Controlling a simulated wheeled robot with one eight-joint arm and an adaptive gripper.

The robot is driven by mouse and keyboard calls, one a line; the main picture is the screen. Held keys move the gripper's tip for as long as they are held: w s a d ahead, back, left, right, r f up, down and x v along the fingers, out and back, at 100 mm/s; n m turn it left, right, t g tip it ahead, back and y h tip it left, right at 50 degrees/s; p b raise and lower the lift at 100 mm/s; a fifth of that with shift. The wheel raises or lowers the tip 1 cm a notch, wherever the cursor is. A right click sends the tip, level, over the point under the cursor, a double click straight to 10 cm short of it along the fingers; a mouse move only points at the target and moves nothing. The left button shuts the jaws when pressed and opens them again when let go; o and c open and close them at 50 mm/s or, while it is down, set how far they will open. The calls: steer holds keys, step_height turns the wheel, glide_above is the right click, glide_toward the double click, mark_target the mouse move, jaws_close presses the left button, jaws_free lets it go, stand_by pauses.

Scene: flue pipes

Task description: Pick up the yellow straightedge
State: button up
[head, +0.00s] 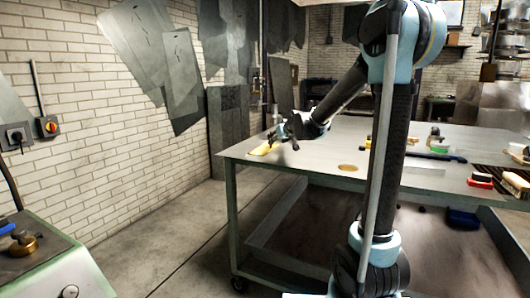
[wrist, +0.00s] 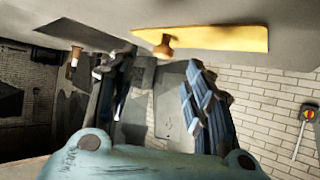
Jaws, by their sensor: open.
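The yellow straightedge (head: 263,148) lies near the left corner of the large table. In the wrist view it is a long flat yellow piece (wrist: 225,38) across the top, with a small wooden knob (wrist: 163,47) on it. My gripper (head: 284,135) is by the straightedge, just right of it in the head view. In the wrist view my gripper (wrist: 152,75) has its two dark fingers spread apart with nothing between them. The straightedge shows beyond the fingertips; I see no contact. The arm and gripper hide part of the table around it.
The table (head: 320,150) also holds an orange-brown disc (head: 348,168), a long dark bar (head: 433,155) and a red-and-black block (head: 480,180) at right. A brick wall (head: 80,90) stands at left. A grey-green bench (head: 50,270) is at lower left. Floor between is clear.

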mark_target(272, 149)
steer(key=shift+x, duration=3.5)
steer(key=shift+s+a+f, duration=0.1)
steer(key=shift+a, duration=0.05)
jaws_close()
